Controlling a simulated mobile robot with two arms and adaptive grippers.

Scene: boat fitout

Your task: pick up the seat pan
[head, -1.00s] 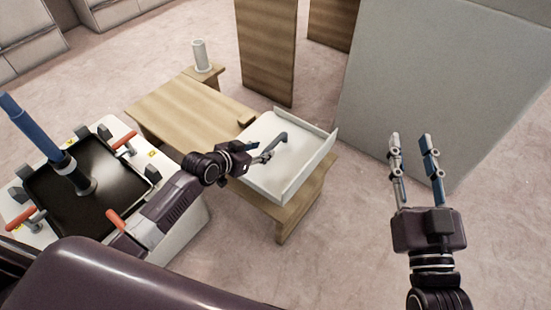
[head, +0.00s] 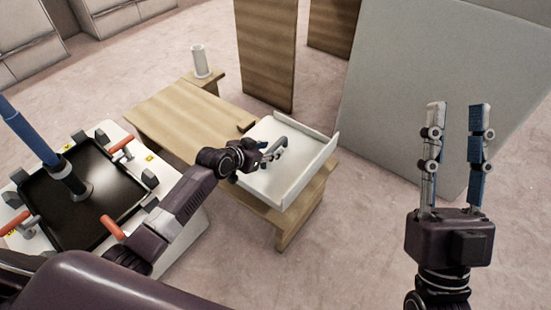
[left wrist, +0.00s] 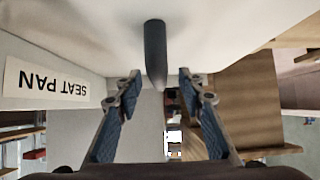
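The seat pan (head: 300,178) is a white shallow tray with a raised rim, lying on the wooden bench. A dark grey handle (head: 296,132) stands on it. The pan also shows in the left wrist view, with its "SEAT PAN" label (left wrist: 45,83) upside down. My left gripper (head: 273,152) is over the pan, close to the handle. In the left wrist view my left gripper (left wrist: 160,82) is open, with the grey bar of the handle (left wrist: 155,50) between and just beyond its fingertips. My right gripper (head: 458,105) is open and empty, raised at the right.
The wooden bench (head: 180,113) carries a pale cylinder (head: 201,62) at its far end. A white unit with a black tray (head: 100,205), orange-red handles and a blue post stands at the left. A large grey panel (head: 430,80) stands behind. Carpet is clear at the front right.

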